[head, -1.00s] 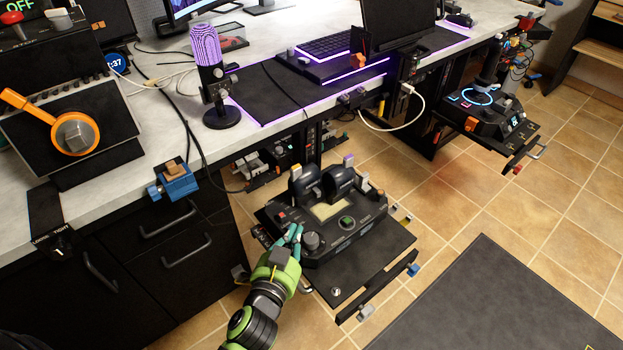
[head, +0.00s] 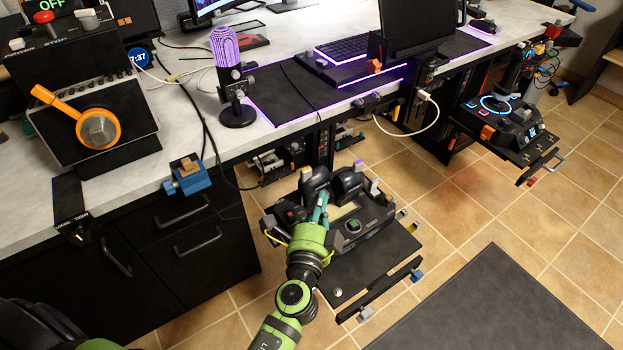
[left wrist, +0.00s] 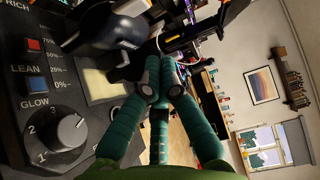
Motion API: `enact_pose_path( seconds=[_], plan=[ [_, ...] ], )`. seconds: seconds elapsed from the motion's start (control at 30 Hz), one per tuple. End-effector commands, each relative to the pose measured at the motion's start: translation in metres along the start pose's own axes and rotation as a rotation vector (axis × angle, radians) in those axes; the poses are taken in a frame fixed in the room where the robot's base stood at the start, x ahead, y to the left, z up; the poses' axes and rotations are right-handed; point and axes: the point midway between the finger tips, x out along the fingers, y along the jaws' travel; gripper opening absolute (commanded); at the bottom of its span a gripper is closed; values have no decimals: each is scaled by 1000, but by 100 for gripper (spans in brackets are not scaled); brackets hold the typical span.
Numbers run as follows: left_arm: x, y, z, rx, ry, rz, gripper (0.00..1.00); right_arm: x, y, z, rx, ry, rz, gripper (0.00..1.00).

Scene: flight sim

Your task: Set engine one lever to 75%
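The throttle unit (head: 352,226) is a dark box under the desk edge, with two black rounded lever housings and small grey, white and purple lever handles. In the left wrist view, a scale (left wrist: 57,67) from 75% down to 0% lies beside a black lever part (left wrist: 112,32). My left gripper (head: 322,198) is over the unit, its teal fingers pointing at the levers. In the left wrist view its fingertips (left wrist: 163,68) are together, with nothing clearly between them. Which lever is engine one, and any contact with it, I cannot tell. My right gripper is out of view.
A rotary knob (left wrist: 60,130) and red and blue switches stand on the panel close to the left fingers. The desk edge (head: 250,145) is above the unit. A joystick unit (head: 500,110) is at the right. Tiled floor (head: 440,200) is open between.

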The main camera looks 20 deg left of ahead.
Motion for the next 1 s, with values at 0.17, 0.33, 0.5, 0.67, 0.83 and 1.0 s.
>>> enact_pose_path(
  seconds=[0.17,0.33,0.5,0.67,0.83,1.0],
  plan=[
    [31,-2,10,3,-2,0,0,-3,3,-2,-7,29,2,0],
    [44,-1,23,1,0,0,0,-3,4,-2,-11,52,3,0],
    [49,0,28,0,0,1,0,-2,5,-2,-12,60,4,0],
    [49,1,29,0,0,1,0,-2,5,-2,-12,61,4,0],
    [50,1,30,0,0,1,0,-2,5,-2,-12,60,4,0],
    [59,1,38,0,0,-1,0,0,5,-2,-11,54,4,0]
  ],
)
